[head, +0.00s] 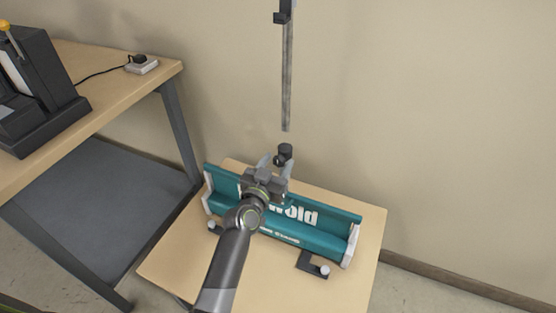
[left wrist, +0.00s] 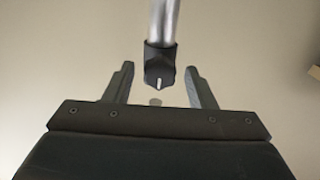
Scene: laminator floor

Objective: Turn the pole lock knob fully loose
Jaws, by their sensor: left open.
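The pole lock knob (head: 284,151) is small and dark, above the teal roll-up stand (head: 330,240) on the small table. In the left wrist view the dark knob (left wrist: 159,66) has a white mark and appears with a silvery pole (left wrist: 164,20) behind it. My left gripper (head: 278,163) is open, its fingers pointing toward the knob. In the left wrist view, the fingertips (left wrist: 160,68) appear on either side of the knob with gaps; whether it lies between them in depth I cannot tell. My right gripper is not in view.
A grey pole section (head: 288,80) with a dark clip (head: 283,12) stands against the wall above the knob. The small wooden table (head: 345,285) holds the stand.

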